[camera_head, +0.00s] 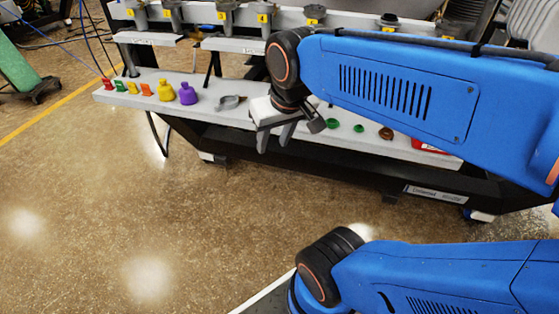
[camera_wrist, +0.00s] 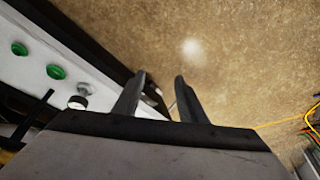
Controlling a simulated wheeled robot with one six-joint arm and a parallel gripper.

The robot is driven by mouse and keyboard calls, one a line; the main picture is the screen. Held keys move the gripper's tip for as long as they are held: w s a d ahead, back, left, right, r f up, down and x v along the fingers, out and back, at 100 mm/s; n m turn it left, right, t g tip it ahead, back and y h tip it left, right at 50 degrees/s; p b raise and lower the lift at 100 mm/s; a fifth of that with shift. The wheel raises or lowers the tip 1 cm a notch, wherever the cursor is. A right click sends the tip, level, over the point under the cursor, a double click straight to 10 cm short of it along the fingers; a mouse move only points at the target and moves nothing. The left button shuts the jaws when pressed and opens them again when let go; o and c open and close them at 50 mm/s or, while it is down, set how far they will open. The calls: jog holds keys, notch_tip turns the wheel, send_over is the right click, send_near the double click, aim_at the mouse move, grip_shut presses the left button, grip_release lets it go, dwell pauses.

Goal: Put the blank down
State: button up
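My gripper (camera_head: 275,141) hangs in front of the long grey shelf (camera_head: 349,121), its fingers pointing down near the shelf's front edge. In the wrist view the two fingers of my gripper (camera_wrist: 160,88) stand apart. I see floor and part of the shelf edge between them, and no held piece. I cannot say for certain which piece is the blank. A grey metal piece (camera_head: 228,102) lies on the shelf just left of my gripper. In the wrist view, a small silvery round piece (camera_wrist: 84,89) is on the shelf beside the fingers.
Purple (camera_head: 187,94), yellow (camera_head: 166,90) and several smaller coloured pieces stand at the shelf's left. Green pieces (camera_head: 333,123) and a brown one (camera_head: 386,133) lie right of my gripper. An upper rack (camera_head: 236,45) with numbered holders runs behind. The floor (camera_head: 150,220) in front is clear.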

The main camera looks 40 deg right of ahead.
jog(key=shift+n+t, duration=0.3)
jog(key=shift+n, duration=0.5)
jog(key=s+f, duration=0.1)
jog(key=s, duration=0.1)
jog(key=s+a+f, duration=0.1)
jog(key=s+f, duration=0.1)
jog(key=shift+s+a, duration=0.1)
jog(key=shift+a, duration=0.05)
